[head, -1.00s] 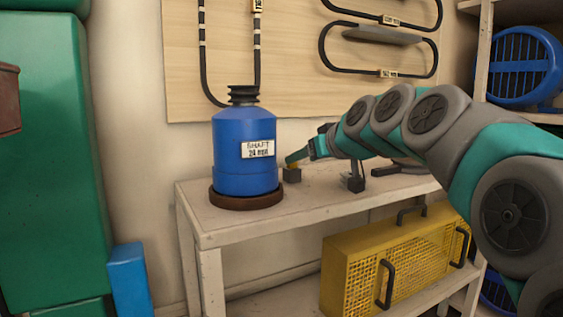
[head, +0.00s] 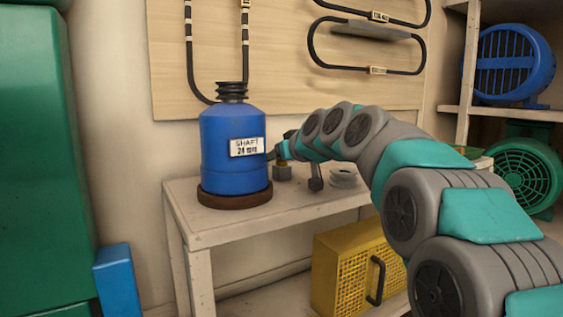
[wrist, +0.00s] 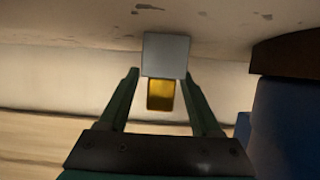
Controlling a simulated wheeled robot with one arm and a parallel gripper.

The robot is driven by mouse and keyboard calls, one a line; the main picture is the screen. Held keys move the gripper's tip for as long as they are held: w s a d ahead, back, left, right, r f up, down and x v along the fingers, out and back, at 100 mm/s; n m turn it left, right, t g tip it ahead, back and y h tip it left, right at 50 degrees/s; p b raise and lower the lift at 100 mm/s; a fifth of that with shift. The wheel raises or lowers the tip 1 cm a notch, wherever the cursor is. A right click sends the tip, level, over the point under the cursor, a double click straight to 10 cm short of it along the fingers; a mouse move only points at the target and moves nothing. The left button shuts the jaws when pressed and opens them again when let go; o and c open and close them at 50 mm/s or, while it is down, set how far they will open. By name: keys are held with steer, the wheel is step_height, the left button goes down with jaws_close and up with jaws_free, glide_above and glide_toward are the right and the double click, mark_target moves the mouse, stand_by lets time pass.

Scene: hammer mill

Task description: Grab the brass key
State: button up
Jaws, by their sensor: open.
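The brass key shows as a gold block (wrist: 160,95) in the wrist view, against a small grey block (wrist: 166,55). In the head view the grey block (head: 282,173) stands on the bench just right of the blue bottle; the key there is mostly hidden by my gripper. My gripper (wrist: 160,75) is open, with one finger on each side of the gold block and a visible gap on both sides. In the head view my gripper (head: 280,153) is at the grey block, close to the bottle.
The blue bottle (head: 232,165) labelled "SHAFT 24 MM" stands close by on a brown base (head: 235,199). On the pale bench (head: 215,222), a dark stand (head: 316,180) and pale rings (head: 343,178) lie to the right. A yellow mesh box (head: 345,272) sits below.

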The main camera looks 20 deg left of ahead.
steer(key=shift+c, duration=0.2)
jaws_close()
stand_by(0.3)
